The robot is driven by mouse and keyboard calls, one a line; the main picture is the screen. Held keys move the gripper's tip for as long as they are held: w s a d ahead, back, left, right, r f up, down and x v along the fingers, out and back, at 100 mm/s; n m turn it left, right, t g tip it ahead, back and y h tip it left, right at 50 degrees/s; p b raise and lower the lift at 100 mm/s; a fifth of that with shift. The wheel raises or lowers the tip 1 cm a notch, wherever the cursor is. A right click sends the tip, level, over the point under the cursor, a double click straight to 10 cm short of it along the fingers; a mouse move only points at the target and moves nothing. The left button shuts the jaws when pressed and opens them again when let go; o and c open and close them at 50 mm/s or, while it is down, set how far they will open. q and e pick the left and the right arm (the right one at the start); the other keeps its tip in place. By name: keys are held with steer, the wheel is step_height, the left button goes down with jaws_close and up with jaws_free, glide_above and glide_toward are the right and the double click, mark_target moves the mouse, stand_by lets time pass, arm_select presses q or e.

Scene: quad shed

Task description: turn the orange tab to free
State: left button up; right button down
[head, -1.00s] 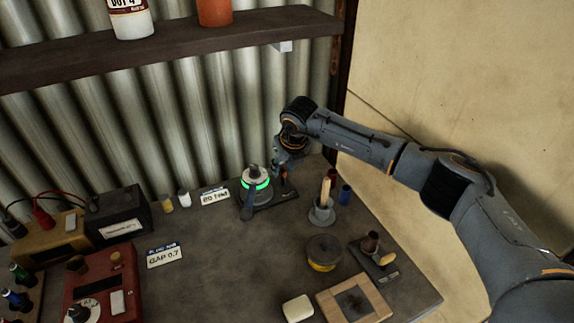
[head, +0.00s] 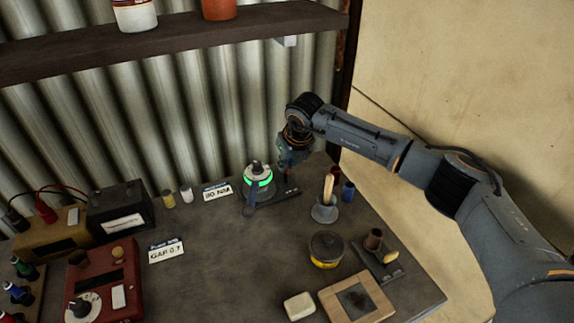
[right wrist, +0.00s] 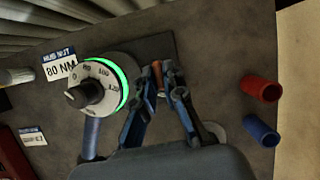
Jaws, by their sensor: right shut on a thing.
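The dial device (head: 258,183), with a glowing green ring, stands on a dark base at the back of the bench. In the right wrist view its numbered dial (right wrist: 97,86) has a dark pointer knob. The orange tab (right wrist: 157,74) shows as a small orange-red piece beside the dial, between my fingertips. My right gripper (head: 285,172) reaches down just right of the dial; in the right wrist view its blue-and-black fingers (right wrist: 157,78) are shut on the tab. The fingers partly hide the tab, so its exact angle is unclear. My left gripper is not in view.
A card (right wrist: 59,64) reading "HUB NUT 80 NM" stands left of the dial. A grey holder with a wooden handle (head: 324,208) and red and blue cylinders (right wrist: 262,89) stand to the right. A corrugated wall (head: 200,120) is close behind. The bench middle is clear.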

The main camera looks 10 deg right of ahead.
steer(key=shift+f+n+y+b, duration=0.25)
steer(key=shift+n+y+b, duration=0.15)
steer(key=shift+n+b, duration=0.75)
steer(key=shift+w+d+n+g+y+b, duration=0.1)
steer(key=shift+n+g+y+b, duration=0.2)
steer(key=shift+n+b, duration=0.45)
steer(key=n+g+y+b, duration=0.1)
steer(key=n+b, duration=0.1)
steer(key=n, duration=0.2)
steer(key=shift+r+n, duration=0.15)
steer(key=shift+n, duration=0.15)
steer(key=n+g, duration=0.1)
steer(key=n, duration=0.1)
steer(key=n+g+y+b, duration=0.1)
steer(key=n, duration=0.1)
steer(key=shift+w+n+b, duration=0.2)
steer(key=shift+n+b, duration=0.1)
steer(key=shift+w+r+n+g, duration=0.1)
steer(key=shift+n+g, duration=0.6)
steer(key=shift+n, duration=1.6)
steer(key=c, duration=1.4)
jaws_free()
steer(key=shift+d, duration=0.1)
